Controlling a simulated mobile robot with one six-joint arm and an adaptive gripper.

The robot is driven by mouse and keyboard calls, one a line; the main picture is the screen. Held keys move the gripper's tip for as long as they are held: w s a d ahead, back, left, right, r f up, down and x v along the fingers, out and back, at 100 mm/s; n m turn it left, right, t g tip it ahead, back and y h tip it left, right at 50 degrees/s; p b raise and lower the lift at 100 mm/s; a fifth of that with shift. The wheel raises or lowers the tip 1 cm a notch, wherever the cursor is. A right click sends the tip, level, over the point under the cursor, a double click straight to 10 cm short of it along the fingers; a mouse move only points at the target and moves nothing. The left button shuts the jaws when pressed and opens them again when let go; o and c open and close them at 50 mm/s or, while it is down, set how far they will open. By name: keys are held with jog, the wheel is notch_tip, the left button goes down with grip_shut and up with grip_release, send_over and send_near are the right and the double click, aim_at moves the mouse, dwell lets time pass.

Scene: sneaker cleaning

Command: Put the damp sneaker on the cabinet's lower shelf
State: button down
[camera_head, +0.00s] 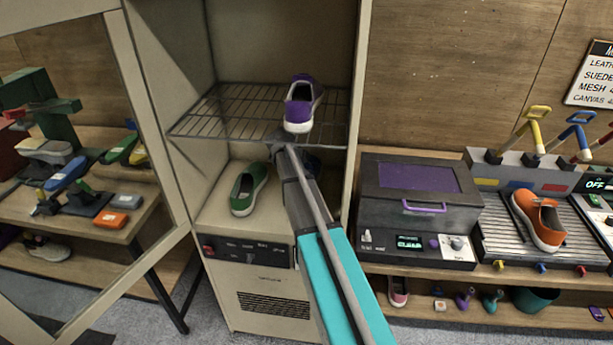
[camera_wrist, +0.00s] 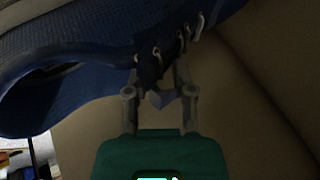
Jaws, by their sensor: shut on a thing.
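The cabinet (camera_head: 268,262) stands open, with a wire shelf (camera_head: 220,112) above and a solid lower shelf (camera_head: 218,211) below. A blue sneaker (camera_wrist: 75,62) fills the upper left of the wrist view. My gripper (camera_wrist: 160,88) is shut on its edge near the lace eyelets. In the head view only a small dark blue part of it (camera_head: 312,163) shows behind my arm, under the wire shelf. Whether it touches the lower shelf cannot be told. My fingertips are hidden in the head view.
A green sneaker (camera_head: 248,189) stands on the lower shelf, left of my arm. A purple sneaker (camera_head: 301,104) stands on the wire shelf, close above my arm. The cabinet's right wall (camera_head: 357,75) is near my arm. The open door (camera_head: 150,130) is at left.

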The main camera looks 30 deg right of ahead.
jog(key=shift+f+b, duration=0.85)
jog(key=shift+f, duration=0.35)
jog(key=shift+c, duration=2.3)
grip_release()
jog(key=shift+a+r, duration=0.1)
jog(key=shift+r, duration=0.1)
jog(key=shift+p+v, duration=1.15)
jog(key=p+v, duration=0.2)
jog(key=shift+r, duration=0.3)
jog(key=s+a, duration=0.2)
jog(key=a, duration=1)
jog(key=shift+s+f, duration=0.15)
jog(key=shift+s, duration=0.2)
jog(key=shift+s, duration=0.1)
